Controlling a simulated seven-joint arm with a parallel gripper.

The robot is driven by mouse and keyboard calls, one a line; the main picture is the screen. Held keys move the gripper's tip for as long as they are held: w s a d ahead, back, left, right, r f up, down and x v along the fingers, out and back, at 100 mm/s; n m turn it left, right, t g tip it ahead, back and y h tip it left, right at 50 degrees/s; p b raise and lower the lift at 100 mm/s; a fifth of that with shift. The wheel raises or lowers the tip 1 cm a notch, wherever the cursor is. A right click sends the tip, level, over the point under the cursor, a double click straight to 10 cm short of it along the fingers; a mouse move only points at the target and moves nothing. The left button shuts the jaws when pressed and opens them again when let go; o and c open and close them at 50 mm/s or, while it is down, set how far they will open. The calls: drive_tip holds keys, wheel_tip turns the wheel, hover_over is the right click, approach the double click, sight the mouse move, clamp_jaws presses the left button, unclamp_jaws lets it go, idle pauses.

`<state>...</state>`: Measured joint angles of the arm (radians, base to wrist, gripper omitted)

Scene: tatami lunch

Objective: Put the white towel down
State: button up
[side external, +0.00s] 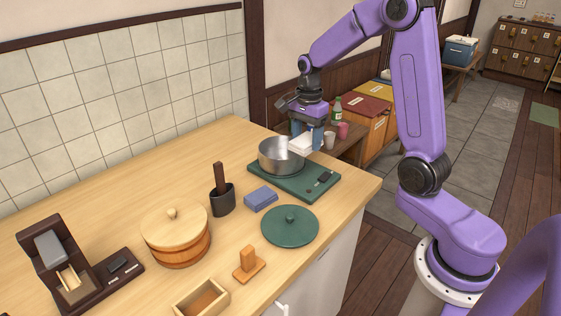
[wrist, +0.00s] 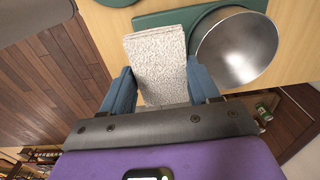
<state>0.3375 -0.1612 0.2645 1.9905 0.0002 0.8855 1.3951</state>
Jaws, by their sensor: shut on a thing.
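A folded white towel (wrist: 157,62) is between the two blue fingers of my gripper (wrist: 160,88), which is shut on it in the wrist view. In the side view the white towel (side external: 303,144) hangs from my gripper (side external: 308,136) just right of the metal pot. It is over or beside the right rear part of the green board (side external: 310,186); its exact height above the board is hard to tell. The metal pot (side external: 281,160) stands on the board, and in the wrist view the pot (wrist: 237,47) is close to the right of the towel.
A bottle and cups are on a low table behind.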

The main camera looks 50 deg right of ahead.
drive_tip(key=shift+d+r, duration=0.15)
drive_tip(key=shift+d, duration=0.45)
drive_tip(key=shift+w+d, duration=0.2)
drive_tip(key=shift+w, duration=0.05)
drive_tip(key=w+d+f, duration=0.1)
drive_tip(key=w+f, duration=0.2)
drive_tip(key=w, duration=0.1)
drive_tip(key=w+d+f, duration=0.1)
drive_tip(key=w+f, duration=0.2)
drive_tip(key=w, duration=0.1)
drive_tip(key=w+d+f, duration=0.1)
drive_tip(key=w+f, duration=0.2)
drive_tip(key=w, duration=0.1)
drive_tip(key=shift+w+f, duration=0.3)
drive_tip(key=shift+f, duration=0.15)
drive_tip(key=shift+d+f, duration=0.1)
drive_tip(key=shift+f, duration=1.4)
drive_tip(key=shift+f, duration=0.1)
drive_tip(key=o, duration=1)
